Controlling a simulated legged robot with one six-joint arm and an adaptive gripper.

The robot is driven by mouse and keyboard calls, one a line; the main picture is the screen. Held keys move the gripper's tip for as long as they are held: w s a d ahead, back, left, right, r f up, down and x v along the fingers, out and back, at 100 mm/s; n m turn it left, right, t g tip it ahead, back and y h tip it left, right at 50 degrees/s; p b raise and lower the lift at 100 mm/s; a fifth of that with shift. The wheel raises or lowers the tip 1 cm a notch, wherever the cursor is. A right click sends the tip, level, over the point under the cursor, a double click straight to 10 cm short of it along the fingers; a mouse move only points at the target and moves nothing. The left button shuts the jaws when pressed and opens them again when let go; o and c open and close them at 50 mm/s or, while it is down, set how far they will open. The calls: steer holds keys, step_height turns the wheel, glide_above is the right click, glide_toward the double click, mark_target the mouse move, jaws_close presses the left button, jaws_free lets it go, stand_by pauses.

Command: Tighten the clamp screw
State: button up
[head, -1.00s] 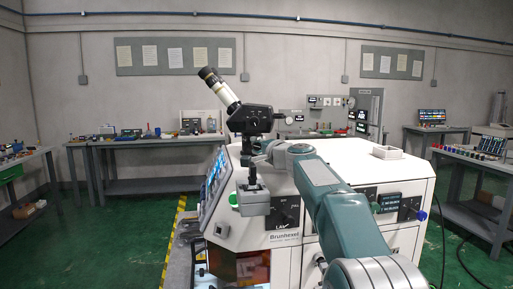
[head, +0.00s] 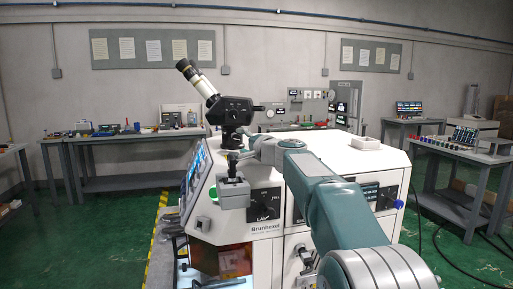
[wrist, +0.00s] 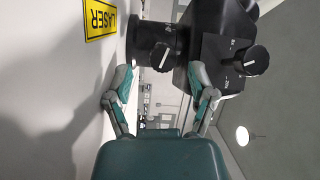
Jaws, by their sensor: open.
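A microscope (head: 232,110) with a black body and a tilted white eyepiece tube stands on top of the white laser machine. In the wrist view its dark head (wrist: 215,45) fills the upper right. A round black knob (wrist: 160,57) with a white line sits on the collar under the head; it looks like the clamp screw. A second knob (wrist: 248,62) with a white line is on the head to the right. My gripper (wrist: 161,78) is open and empty, its fingers apart on both sides below the collar knob. The head view does not show the fingertips clearly.
The white machine (head: 335,150) lies under my arm. A yellow laser label (wrist: 100,19) is on its surface. A grey box (head: 233,192) with a black post juts from its front. Workbenches (head: 120,140) line the back wall. Green floor is open at the left.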

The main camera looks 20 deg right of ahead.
steer(key=v, duration=0.8)
steer(key=shift+s, duration=0.2)
